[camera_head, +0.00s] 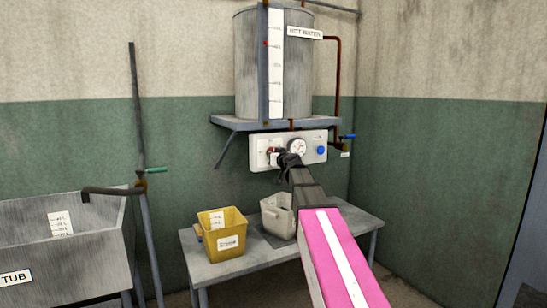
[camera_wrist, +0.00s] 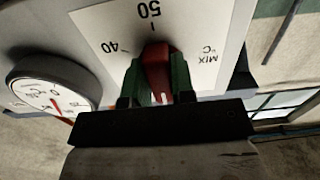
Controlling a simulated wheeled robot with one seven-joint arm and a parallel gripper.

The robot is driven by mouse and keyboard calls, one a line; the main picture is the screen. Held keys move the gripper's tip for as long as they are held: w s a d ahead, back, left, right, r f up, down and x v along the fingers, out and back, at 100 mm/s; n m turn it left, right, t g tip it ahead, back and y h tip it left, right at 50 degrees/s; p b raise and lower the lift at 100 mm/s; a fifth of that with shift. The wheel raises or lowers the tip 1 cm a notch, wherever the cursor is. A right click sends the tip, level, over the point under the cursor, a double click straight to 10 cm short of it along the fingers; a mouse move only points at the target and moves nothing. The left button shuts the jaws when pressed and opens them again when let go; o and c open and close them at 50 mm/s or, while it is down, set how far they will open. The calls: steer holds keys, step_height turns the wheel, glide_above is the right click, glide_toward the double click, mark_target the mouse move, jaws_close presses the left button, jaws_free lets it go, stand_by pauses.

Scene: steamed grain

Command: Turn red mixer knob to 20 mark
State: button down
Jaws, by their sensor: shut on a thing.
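The red mixer knob (camera_wrist: 158,62) is in the wrist view on a white dial plate (camera_wrist: 205,38) marked "MIX °C". The marks 50 and 40 show upside down in this view; the 20 mark is not visible. A white line on the knob is at its lower end, toward my gripper. My gripper (camera_wrist: 157,84) is shut on the knob, with a green-padded finger on either side. In the head view the knob is mostly hidden by my gripper (camera_head: 281,158) at the left of the white control panel (camera_head: 317,137).
A round gauge (camera_wrist: 53,82) sits beside the knob. A blue knob (camera_head: 321,150) is at the panel's right. Above is the hot water tank (camera_head: 247,60). Below, a yellow bucket (camera_head: 222,248) and a pale bucket (camera_head: 278,222) stand on a bench (camera_head: 340,222). A tub (camera_head: 90,260) is at the left.

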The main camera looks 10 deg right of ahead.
steer(key=shift+s+f, duration=0.1)
stand_by(0.3)
steer(key=c, duration=1)
jaws_free()
steer(key=shift+o, duration=0.2)
steer(key=shift+s, duration=0.1)
steer(key=v, duration=1)
steer(key=shift+s, duration=0.25)
steer(key=shift+d, duration=0.1)
